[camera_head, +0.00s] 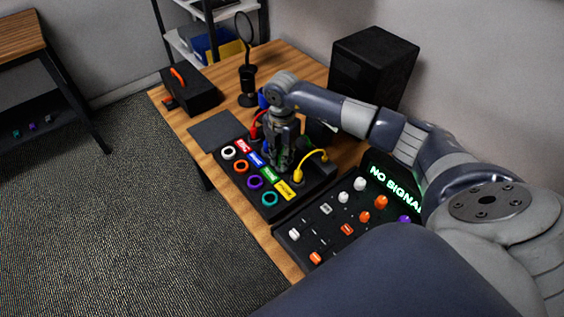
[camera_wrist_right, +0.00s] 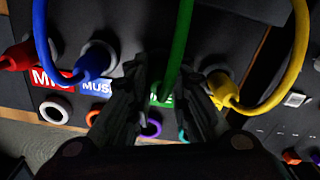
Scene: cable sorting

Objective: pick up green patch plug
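My right gripper (camera_head: 281,150) is over the black patch box (camera_head: 318,185), pointing down behind the coloured labels. In the right wrist view my right gripper (camera_wrist_right: 168,85) has its two dark fingers apart, one on each side of the green patch cable (camera_wrist_right: 180,45). The green cable runs down between the fingers in front of a green label (camera_wrist_right: 161,96). The green plug's body is not clearly visible, and I cannot tell whether a finger touches it. My left gripper is in neither view.
A yellow plug (camera_wrist_right: 222,88) with its looped cable is close to the right finger. A blue plug (camera_wrist_right: 92,62) and a red plug (camera_wrist_right: 18,58) are to the left. A mixer panel (camera_head: 335,225), a black speaker (camera_head: 372,65) and a round-topped stand (camera_head: 247,80) are around the box.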

